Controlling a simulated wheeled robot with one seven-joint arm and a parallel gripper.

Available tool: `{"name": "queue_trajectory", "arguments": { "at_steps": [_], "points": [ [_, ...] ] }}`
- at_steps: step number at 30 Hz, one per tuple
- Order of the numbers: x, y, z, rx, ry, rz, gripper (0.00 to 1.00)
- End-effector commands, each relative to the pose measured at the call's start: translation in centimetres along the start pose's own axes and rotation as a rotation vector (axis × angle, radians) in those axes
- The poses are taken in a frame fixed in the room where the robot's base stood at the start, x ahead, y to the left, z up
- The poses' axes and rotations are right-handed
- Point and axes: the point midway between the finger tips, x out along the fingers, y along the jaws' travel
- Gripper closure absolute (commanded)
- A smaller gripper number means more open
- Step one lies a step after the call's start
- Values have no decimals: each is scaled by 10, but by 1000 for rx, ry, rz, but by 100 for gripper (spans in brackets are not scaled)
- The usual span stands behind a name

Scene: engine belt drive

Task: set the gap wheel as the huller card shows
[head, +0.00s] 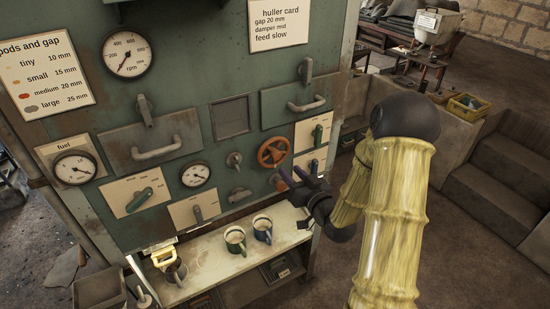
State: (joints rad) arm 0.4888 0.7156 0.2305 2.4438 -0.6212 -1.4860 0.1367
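The huller card (281,23) on the upper right of the green panel reads gap 20 mm, damper mid, feed slow. A red-orange handwheel (273,152), the only spoked wheel in view, sits on the panel below the right drawer handle. I cannot read a scale or its setting. The pods and gap chart (45,75) at the left lists tiny 10, small 15, medium 20 and large 25 mm. My gripper (298,172) is just below and right of the wheel, apparently in front of the panel. Its dark fingers look apart and hold nothing visible.
A lever plate (313,132) is close right of the wheel, with another (310,162) below it. Two mugs (235,240) (262,228) stand on the shelf (205,262) below. Gauges and levers cover the panel's left.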

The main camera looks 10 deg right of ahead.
Motion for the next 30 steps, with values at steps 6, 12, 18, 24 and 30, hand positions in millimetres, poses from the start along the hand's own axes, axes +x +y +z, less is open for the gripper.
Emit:
{"name": "queue_trajectory", "arguments": {
  "at_steps": [6, 12, 18, 24, 30],
  "points": [
    [40, -3, -5, 1, 0, -3, 63],
    [74, -2, -5, 1, 0, -2, 63],
    [96, -2, -3, 0, 0, -1, 63],
    [100, -3, -1, 0, 0, -3, 63],
    [100, -2, -1, 0, 0, -3, 73]
  ]
}}
